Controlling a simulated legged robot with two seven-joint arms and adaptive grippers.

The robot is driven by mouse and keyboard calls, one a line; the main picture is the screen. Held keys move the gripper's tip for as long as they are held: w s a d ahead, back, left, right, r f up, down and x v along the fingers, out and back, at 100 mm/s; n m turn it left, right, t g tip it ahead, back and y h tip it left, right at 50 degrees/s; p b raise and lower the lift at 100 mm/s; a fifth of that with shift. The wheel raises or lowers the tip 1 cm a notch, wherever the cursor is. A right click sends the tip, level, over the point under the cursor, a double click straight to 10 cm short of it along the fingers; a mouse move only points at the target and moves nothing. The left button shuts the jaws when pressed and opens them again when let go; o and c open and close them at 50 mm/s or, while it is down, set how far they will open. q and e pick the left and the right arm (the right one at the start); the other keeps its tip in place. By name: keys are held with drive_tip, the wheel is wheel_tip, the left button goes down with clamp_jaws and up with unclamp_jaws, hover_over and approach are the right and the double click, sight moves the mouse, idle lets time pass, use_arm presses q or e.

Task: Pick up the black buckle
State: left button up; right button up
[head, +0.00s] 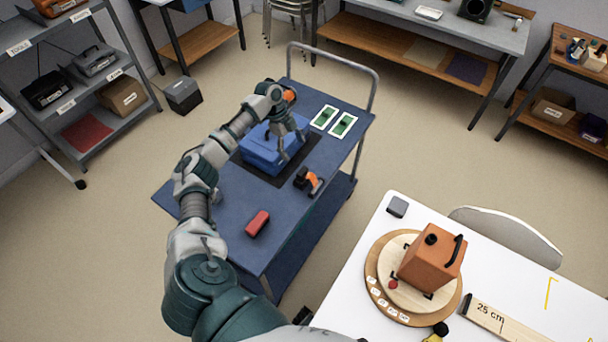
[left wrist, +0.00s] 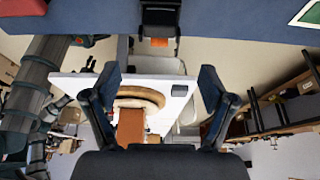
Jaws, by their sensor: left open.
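A black piece with an orange part (head: 308,181), which looks like the buckle, lies on the blue cart top (head: 235,205), near its right edge. It also shows at the top middle of the left wrist view (left wrist: 160,17), beyond the fingertips. My left gripper (head: 293,149) is over the right part of a blue case (head: 262,150), up and left of the buckle in the head view. Its fingers are spread and empty in the left wrist view (left wrist: 160,75). Whether they touch the case is unclear. My right gripper is not in view.
A red block (head: 257,223) lies near the cart's front edge. Two green-and-white cards (head: 324,117) lie at its far right, below a grey handle (head: 373,95). A white table (head: 500,260) at right holds an orange box (head: 430,262) on a round wooden board.

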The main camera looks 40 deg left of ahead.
use_arm(q)
hover_over(302, 170)
drive_tip(key=a, duration=0.1)
drive_tip(key=f, duration=0.5)
drive_tip(key=shift+a+f, duration=0.15)
drive_tip(key=shift+a, duration=0.05)
drive_tip(key=shift+f, duration=0.65)
drive_tip(key=x, duration=0.4)
drive_tip(key=shift+s+f, duration=0.1)
drive_tip(key=shift+f, duration=0.2)
drive_tip(key=shift+d+f, duration=0.2)
drive_tip(key=shift+f, duration=0.05)
drive_tip(key=shift+a, duration=0.15)
drive_tip(key=c, duration=1.2)
